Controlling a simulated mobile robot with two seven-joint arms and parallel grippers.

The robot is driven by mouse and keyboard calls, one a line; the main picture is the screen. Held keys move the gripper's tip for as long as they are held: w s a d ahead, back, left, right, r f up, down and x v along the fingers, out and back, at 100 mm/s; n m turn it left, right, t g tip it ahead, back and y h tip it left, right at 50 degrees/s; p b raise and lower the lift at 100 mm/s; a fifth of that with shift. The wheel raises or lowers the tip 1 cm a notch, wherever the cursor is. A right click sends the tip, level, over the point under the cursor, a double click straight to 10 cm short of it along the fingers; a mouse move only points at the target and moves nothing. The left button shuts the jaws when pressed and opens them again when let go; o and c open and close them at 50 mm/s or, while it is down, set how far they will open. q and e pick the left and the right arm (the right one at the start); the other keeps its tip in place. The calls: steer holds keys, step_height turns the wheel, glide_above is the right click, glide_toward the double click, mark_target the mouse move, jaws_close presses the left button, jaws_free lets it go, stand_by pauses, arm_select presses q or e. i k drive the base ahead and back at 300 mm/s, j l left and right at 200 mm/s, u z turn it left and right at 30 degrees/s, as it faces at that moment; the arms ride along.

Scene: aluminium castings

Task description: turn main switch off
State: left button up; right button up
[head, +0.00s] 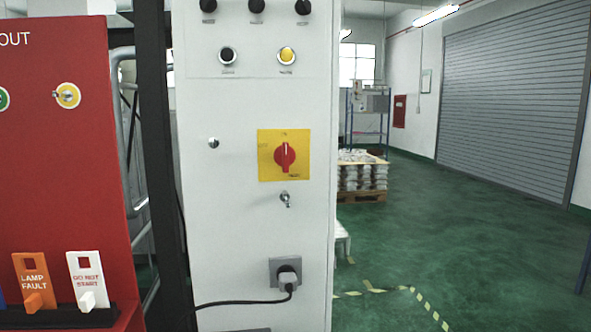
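The main switch (285,157) is a red rotary knob on a square yellow plate (268,171), mounted on the front of a white cabinet (228,180). The knob's handle stands upright, with a small white mark at its top. The lettering on the plate is too small to read. A small metal lock or key (286,199) sits just below the plate. Neither of my grippers shows in the head view, and nothing touches the switch.
Above are a black button (227,56), a yellow one (286,56) and black knobs. A plugged socket (286,271) with a black cable is below. A red board (60,150) with tags (86,280) stands left. Green floor (450,220) lies open at right.

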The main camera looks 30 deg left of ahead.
mark_target(283, 156)
steer(key=u, duration=1.15)
steer(key=k, duration=0.1)
steer(key=l, duration=0.05)
